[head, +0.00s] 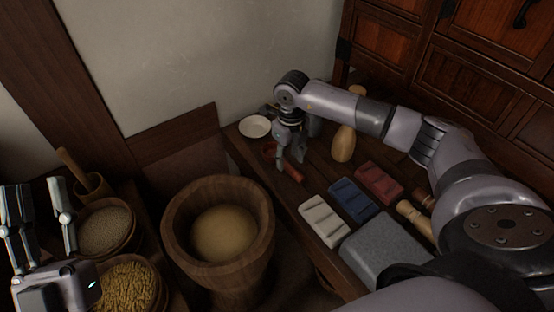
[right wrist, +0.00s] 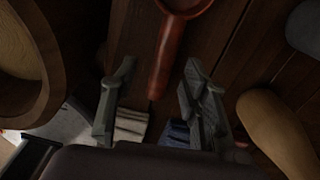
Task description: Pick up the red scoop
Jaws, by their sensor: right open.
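The red scoop (head: 293,173) lies on the dark wooden bench top, partly hidden behind my right gripper (head: 291,158) in the head view. In the right wrist view, the scoop's handle (right wrist: 168,55) points down the picture, and its round bowl is cut off at the top edge. My right gripper (right wrist: 158,100) is open and empty, its fingers on either side of the line of the handle's end. I cannot tell its exact height above the bench. My left gripper (head: 40,208) is at the far left, its fingers apart and nothing seen between them.
A white dish (head: 255,127) stands behind the scoop, a tan gourd-like thing (head: 344,144) to its right. White (head: 322,221), blue (head: 352,200) and red (head: 379,183) blocks and a grey slab (head: 386,250) lie nearer. A big wooden tub (head: 262,215) stands left of the bench.

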